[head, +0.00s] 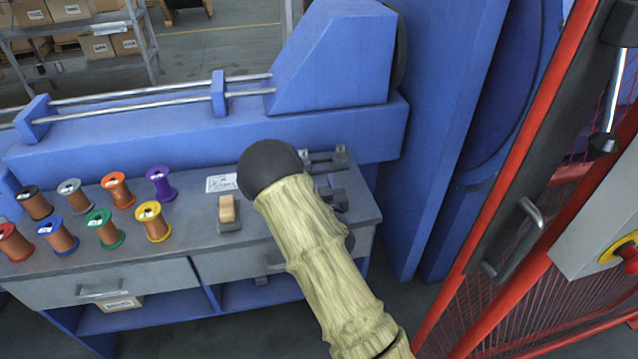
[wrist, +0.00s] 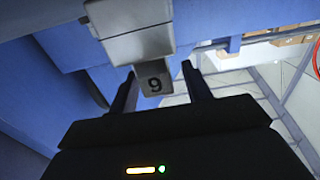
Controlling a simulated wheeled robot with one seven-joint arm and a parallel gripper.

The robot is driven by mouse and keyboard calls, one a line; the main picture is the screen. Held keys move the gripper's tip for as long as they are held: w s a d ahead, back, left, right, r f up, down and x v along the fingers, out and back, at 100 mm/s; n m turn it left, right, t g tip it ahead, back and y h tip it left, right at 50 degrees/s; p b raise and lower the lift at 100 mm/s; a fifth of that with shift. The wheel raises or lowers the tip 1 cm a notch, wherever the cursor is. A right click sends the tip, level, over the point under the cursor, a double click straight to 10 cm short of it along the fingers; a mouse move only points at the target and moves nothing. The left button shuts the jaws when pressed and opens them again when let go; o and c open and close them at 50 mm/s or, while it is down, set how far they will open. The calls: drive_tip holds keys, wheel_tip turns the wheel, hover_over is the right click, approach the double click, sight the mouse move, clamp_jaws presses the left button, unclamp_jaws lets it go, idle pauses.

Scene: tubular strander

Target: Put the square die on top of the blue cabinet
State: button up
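In the wrist view my gripper (wrist: 160,70) is open, with one finger on each side of a small grey block marked 9 (wrist: 154,79). A gap shows at the right finger; contact at the left finger is unclear. A larger pale grey block (wrist: 125,25) adjoins it. I cannot tell whether the marked block is the square die. In the head view my arm reaches over the grey-topped bench, and its dark end hides my fingers. Blue housings stand behind, one with a sloped top (head: 335,60) and one tall (head: 450,120); which is the blue cabinet is unclear.
Several coloured wire spools (head: 104,227) stand on the bench (head: 190,250) at left. A tan block on a grey base (head: 228,209) and a white label (head: 221,183) lie nearer my arm. Grey fixtures (head: 328,160) sit right of it. A red mesh gate (head: 500,200) bounds the right.

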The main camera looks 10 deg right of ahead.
drive_tip(key=shift+r, duration=0.1)
drive_tip(key=s+p, duration=0.1)
drive_tip(key=s, duration=1.1)
idle(0.4)
drive_tip(key=s+r+g, duration=0.3)
drive_tip(key=s+g, duration=0.4)
drive_tip(key=s, duration=0.2)
drive_tip(key=s+r+g, duration=0.3)
drive_tip(key=s+g, duration=0.5)
drive_tip(key=shift+s, duration=0.35)
